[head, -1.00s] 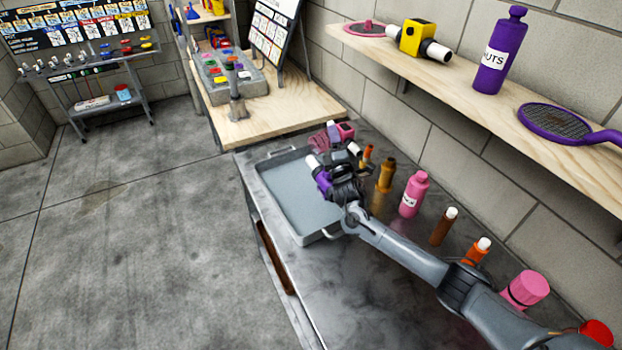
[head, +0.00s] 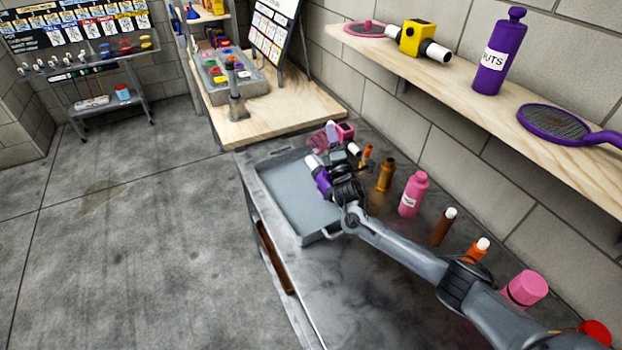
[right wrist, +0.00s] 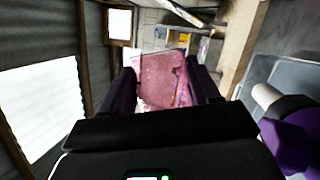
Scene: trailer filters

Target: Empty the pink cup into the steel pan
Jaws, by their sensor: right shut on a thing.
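The steel pan (head: 285,208) is a shallow grey rectangular tray with end handles, on the dark bench top. In the head view the pink cup (head: 318,144) shows only as a small pink, see-through shape near the pan's far right corner. My right gripper (right wrist: 163,88) is shut on the pink cup, which also shows between its two dark fingers in the right wrist view (right wrist: 160,78). My right arm reaches over the pan's right side and hides part of it. The cup's contents and exact tilt cannot be made out. My left gripper is not in view.
A purple fitting with a white end (head: 322,182) appears over the pan's right side. A pink fitting (head: 345,130) is behind the gripper. Bottles, including a pink bottle (head: 413,195), line the wall side. A wooden shelf (head: 470,78) overhangs the bench.

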